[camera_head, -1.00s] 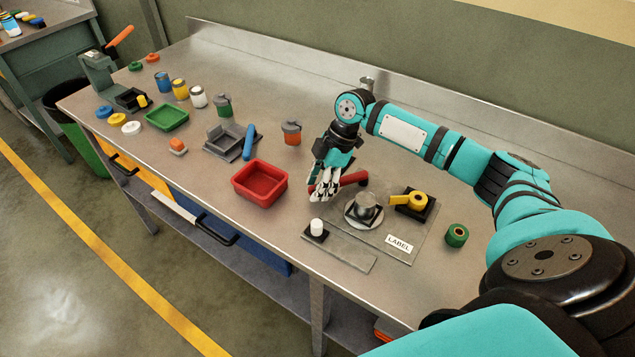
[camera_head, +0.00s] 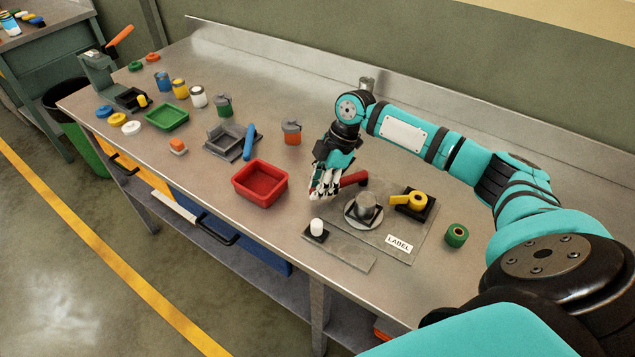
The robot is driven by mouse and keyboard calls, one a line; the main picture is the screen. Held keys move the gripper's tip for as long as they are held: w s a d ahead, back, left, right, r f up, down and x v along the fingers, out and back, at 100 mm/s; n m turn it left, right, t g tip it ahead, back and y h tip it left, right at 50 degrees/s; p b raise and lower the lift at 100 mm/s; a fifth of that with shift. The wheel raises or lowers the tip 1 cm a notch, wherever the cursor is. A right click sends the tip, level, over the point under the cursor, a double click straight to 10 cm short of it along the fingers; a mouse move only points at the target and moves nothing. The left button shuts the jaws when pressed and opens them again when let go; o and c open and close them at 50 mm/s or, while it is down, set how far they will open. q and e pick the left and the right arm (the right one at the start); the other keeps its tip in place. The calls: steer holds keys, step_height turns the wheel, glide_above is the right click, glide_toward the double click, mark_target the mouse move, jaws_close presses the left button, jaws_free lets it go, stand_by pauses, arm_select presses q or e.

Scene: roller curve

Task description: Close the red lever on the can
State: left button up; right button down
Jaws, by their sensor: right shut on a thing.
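A red lever (camera_head: 355,179) shows just right of my right gripper (camera_head: 326,192), low over the table. The gripper is shut on the lever, and its fingers hide the lever's left part. How the lever joins the can is not clear from here. My left gripper is not in view.
A roll of yellow tape on a black stand (camera_head: 431,209) is right of the can. A LABEL card (camera_head: 399,243) and a white piece (camera_head: 317,227) are in front. A red tray (camera_head: 260,181) lies left of the gripper. A green roll (camera_head: 456,235) stands at the right.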

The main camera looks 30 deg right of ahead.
steer(key=s+n, duration=0.1)
steer(key=s+n+g+p, duration=0.1)
steer(key=shift+s+a+r+n, duration=0.1)
steer(key=shift+s+r+n, duration=0.05)
steer(key=shift+s+n, duration=0.2)
steer(key=shift+s+d+n+g+p, duration=0.15)
steer(key=shift+s+n+g+p, duration=0.15)
steer(key=shift+s+n, duration=0.4)
steer(key=shift+s+d+n+g+p, duration=0.1)
steer(key=shift+s+n+g+p, duration=0.1)
steer(key=shift+s+n+p, duration=0.3)
steer(key=shift+s, duration=0.2)
steer(key=c, duration=1.2)
jaws_free()
steer(key=v, duration=1.2)
